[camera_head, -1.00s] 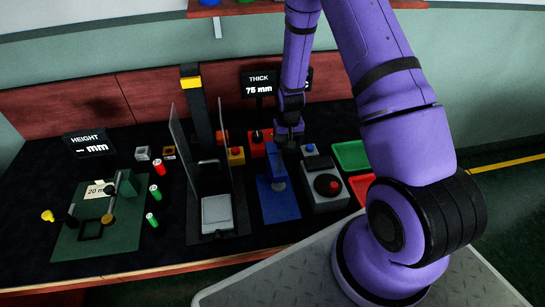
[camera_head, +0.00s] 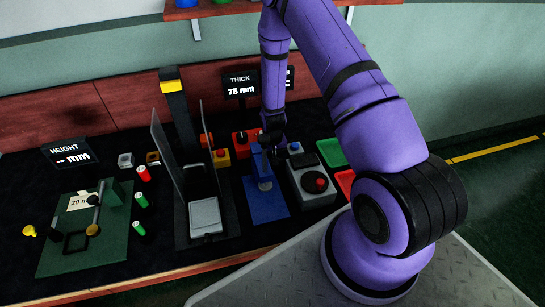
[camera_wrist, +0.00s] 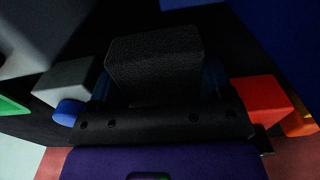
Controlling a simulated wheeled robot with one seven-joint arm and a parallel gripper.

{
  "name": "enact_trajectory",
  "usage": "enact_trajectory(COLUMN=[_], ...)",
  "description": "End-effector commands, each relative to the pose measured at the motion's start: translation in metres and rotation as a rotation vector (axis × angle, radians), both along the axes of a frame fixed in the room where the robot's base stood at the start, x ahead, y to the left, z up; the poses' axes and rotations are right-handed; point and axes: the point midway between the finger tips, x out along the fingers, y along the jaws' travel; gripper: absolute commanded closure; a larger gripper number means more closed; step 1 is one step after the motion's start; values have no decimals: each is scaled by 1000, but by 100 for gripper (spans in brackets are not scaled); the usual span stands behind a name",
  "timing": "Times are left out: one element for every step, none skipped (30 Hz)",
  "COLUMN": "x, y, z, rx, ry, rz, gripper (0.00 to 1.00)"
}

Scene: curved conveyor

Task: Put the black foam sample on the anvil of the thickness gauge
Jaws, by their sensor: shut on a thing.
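A black foam sample (camera_wrist: 155,62), a rough-faced dark block, fills the middle of the wrist view. My gripper (camera_wrist: 160,95) is shut on it. In the head view my gripper (camera_head: 273,143) hangs just behind the blue thickness gauge (camera_head: 262,166), and the sample cannot be made out there. The gauge stands on a blue base plate (camera_head: 265,204), with a small grey round part low on its front. Its anvil cannot be told clearly. The thickness display (camera_head: 240,85) behind reads 75 mm.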

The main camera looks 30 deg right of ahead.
Motion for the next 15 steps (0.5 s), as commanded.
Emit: enact_trajectory(x=[0,0,0,0,0,0,0,0,0,0,0,0,0,0,0], y=[0,0,0,0,0,0,0,0,0,0,0,0,0,0,0], z=[-1,-2,-3,-3,-3,-2,-2,-2,-2,-2,-2,-2,-1,0,2], rx=[0,0,0,0,0,0,0,0,0,0,0,0,0,0,0], ry=[1,1,1,0,0,0,0,0,1,0,1,0,0,0,0], rz=[0,0,0,0,0,0,0,0,0,0,0,0,0,0,0], gripper=[52,52,25,18,16,16,16,16,16,16,16,16,16,16,16])
